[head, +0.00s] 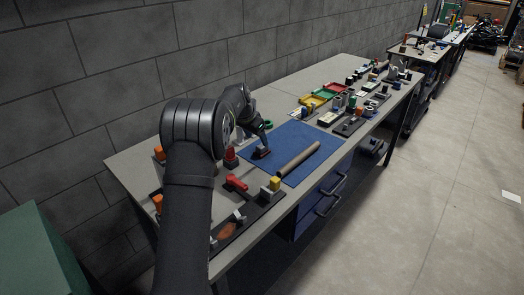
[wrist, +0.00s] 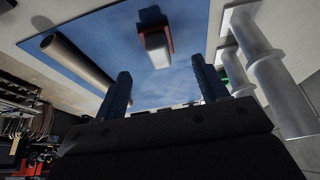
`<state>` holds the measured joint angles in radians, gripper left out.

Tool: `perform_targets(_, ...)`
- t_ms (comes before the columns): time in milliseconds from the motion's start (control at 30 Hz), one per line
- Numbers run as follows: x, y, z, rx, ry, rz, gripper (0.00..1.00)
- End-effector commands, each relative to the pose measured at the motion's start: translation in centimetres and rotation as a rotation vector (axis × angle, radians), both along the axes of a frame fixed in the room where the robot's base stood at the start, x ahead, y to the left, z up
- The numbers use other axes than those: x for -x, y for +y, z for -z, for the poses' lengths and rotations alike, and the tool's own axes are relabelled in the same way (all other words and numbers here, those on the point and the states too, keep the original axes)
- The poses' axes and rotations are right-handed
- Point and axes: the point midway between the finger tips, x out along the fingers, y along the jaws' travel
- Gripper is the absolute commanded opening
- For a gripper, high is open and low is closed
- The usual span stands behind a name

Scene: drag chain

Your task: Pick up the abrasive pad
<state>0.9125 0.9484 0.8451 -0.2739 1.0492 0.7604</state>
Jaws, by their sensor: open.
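A small block with a dark reddish base and a pale top (wrist: 156,42) lies on the blue mat (wrist: 190,75); it looks like the abrasive pad, though its surface is too small to be sure. In the head view the block (head: 261,153) is on the mat's left part, partly hidden by my gripper. My gripper (wrist: 163,84) is open and empty, its two dark fingers apart. In the wrist view the block lies beyond the fingertips, in line with the gap between them. I cannot tell how high the fingers are above the mat.
A grey-brown rod (head: 298,159) lies on the mat to the right of the block. A red-handled clamp (head: 237,183) and a yellow-topped piece (head: 274,184) are at the front left. Pale cylinders (wrist: 268,75) stand close beside one finger.

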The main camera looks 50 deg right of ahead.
Motion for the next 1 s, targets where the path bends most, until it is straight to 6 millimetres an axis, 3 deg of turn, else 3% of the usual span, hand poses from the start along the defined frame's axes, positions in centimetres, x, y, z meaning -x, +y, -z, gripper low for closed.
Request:
perform_targets(100, 0.0, -0.6, 1.4, 0.0, 0.0, 0.0, 0.66)
perform_targets(367, 0.1, -1.2, 2.7, 0.0, 0.0, 0.0, 0.66)
perform_targets(633, 0.3, -2.8, 6.2, 0.0, 0.0, -0.001, 0.66)
perform_targets(867, 0.3, -2.9, 6.5, 0.001, -0.001, -0.001, 0.66)
perform_targets(1000, 0.3, -2.9, 6.5, 0.001, -0.001, 0.0, 0.43)
